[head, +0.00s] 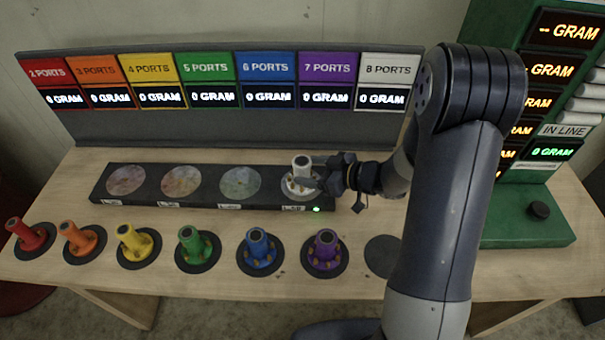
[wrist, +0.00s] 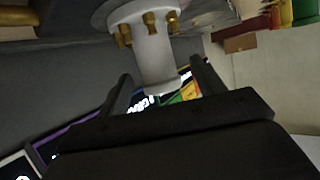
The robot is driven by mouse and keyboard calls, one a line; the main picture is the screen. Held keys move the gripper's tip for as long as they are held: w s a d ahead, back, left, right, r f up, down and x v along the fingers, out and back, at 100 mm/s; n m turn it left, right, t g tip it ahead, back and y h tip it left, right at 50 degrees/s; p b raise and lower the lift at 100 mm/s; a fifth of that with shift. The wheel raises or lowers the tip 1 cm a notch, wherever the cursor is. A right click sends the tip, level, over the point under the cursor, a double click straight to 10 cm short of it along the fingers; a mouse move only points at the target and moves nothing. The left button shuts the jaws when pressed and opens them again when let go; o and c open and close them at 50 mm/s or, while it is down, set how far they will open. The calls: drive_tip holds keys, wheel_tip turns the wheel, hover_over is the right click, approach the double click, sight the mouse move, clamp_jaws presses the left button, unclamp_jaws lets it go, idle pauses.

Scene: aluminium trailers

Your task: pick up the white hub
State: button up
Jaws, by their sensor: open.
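The white hub (head: 301,176) stands upright on the rightmost round plate of the dark bar on the table. In the wrist view the white hub (wrist: 150,42) shows its stem and several brass ports. My gripper (head: 322,178) is at the hub's right side. In the wrist view my gripper (wrist: 163,85) has its two dark fingers apart, with the hub's stem reaching between them. I cannot tell whether either finger touches the stem.
Coloured hubs, from the red hub (head: 30,235) to the purple hub (head: 325,250), stand in a front row on black discs. An empty black disc (head: 383,255) lies to their right. A display panel (head: 230,125) stands behind. A green scale unit (head: 520,225) stands at right.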

sight(296, 166)
drive_tip(key=x, duration=0.5)
drive_tip(key=shift+w+a+r+p, duration=0.1)
drive_tip(key=shift+w+a+p, duration=0.1)
drive_tip(key=shift+p, duration=0.15)
drive_tip(key=shift+d, duration=0.1)
clamp_jaws()
drive_tip(key=shift+r, duration=0.15)
